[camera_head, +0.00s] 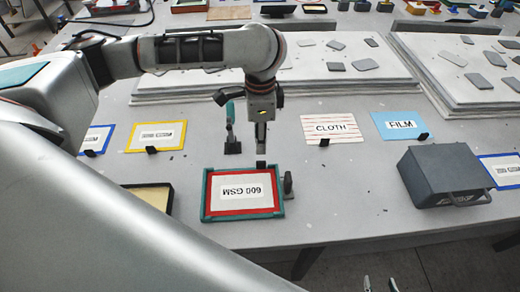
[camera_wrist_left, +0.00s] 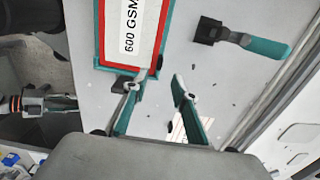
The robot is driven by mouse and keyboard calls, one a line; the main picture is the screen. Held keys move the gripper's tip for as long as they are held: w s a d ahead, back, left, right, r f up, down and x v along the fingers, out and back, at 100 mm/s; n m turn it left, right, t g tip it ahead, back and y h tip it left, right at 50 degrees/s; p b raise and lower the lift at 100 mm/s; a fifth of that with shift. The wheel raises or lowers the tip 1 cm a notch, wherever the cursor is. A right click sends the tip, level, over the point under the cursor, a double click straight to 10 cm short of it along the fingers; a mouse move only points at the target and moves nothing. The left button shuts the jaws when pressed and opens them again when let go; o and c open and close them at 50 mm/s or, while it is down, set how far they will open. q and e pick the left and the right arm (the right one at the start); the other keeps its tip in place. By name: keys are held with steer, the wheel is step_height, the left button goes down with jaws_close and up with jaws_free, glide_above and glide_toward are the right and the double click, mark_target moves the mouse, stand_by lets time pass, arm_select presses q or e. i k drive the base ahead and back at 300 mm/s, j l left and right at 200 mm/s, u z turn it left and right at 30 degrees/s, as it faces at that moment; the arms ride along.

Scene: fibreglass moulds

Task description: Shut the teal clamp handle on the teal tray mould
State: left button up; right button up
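The teal tray mould (camera_head: 205,193), with a red-bordered 600 GSM card in it, lies flat on the table and also shows in the left wrist view (camera_wrist_left: 100,45). A small dark clamp (camera_head: 288,184) stands upright at its right edge in the head view. In the left wrist view its black base (camera_wrist_left: 118,86) is partly hidden by a finger, and its handle is hard to make out. My left gripper (camera_head: 261,163) points down near the tray's far right corner; its fingers (camera_wrist_left: 160,78) are apart and empty. My right gripper (camera_head: 380,285) barely shows, fingertips apart.
A teal-handled tool with a black head (camera_head: 232,147) lies behind the tray. A grey box (camera_head: 443,173) stands to the right. Table between tray and box is mostly clear.

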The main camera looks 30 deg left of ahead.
mark_target(230, 106)
steer(key=k, duration=1)
